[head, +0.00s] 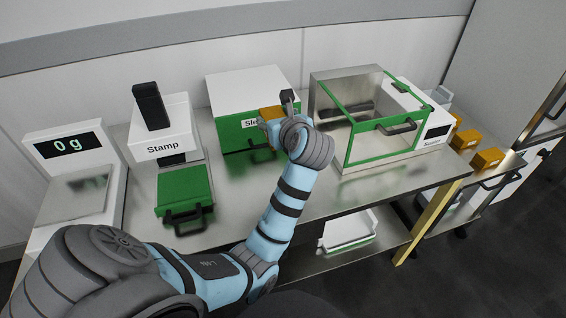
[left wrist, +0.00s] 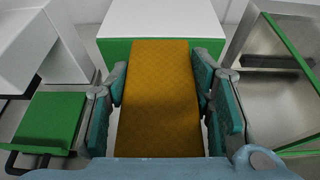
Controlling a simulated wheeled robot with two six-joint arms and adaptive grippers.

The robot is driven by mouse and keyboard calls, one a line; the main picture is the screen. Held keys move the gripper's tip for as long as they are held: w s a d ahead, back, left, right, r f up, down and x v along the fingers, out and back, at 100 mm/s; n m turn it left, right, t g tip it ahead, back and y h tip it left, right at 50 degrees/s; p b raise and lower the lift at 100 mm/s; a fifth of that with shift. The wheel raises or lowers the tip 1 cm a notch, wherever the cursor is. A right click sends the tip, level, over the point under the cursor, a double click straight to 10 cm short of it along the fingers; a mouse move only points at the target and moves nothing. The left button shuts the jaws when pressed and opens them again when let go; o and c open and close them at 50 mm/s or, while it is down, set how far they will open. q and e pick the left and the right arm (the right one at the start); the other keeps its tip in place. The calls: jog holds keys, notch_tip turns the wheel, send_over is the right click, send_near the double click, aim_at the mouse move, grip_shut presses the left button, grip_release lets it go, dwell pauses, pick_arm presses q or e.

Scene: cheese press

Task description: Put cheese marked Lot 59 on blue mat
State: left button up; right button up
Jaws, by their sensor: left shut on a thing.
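My left gripper (head: 279,118) is shut on an orange-yellow block of cheese (left wrist: 160,98). The block sits between both fingers in the left wrist view, and part of it shows in the head view (head: 268,113). It is held in front of the green face of the white machine labelled "Sle…" (head: 252,88), whose label is partly hidden by the block and gripper. No lot marking is readable on the held cheese. I see no blue mat in either view. My right gripper is not in view.
A scale reading 0 g (head: 68,144) and the Stamp machine (head: 162,146) stand left on the metal table. A green-framed glass box (head: 375,140) stands right. More orange blocks (head: 487,158) lie farther right. A white tray (head: 348,232) is on the lower shelf.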

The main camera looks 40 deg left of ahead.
pick_arm(q)
jog(key=f, duration=0.1)
jog(key=s+f+b, duration=0.1)
jog(key=f, duration=0.1)
jog(key=s+f+b, duration=0.1)
jog(key=f, duration=0.1)
jog(key=shift+d+f, duration=0.1)
jog(key=shift+f, duration=0.05)
jog(key=f, duration=0.3)
jog(key=w+f+b, duration=0.1)
jog(key=f, duration=0.3)
jog(key=w+f+b, duration=0.1)
jog(key=f, duration=0.2)
jog(key=shift+w+f, duration=0.15)
jog(key=shift+f, duration=0.05)
jog(key=f, duration=0.1)
jog(key=f+b, duration=0.1)
jog(key=f, duration=0.1)
jog(key=shift+s+f+b, duration=0.35)
jog(key=shift+f+b, duration=0.05)
jog(key=shift+w, duration=0.15)
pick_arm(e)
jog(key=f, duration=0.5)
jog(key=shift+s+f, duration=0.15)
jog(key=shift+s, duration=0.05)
pick_arm(q)
jog(key=shift+f, duration=0.2)
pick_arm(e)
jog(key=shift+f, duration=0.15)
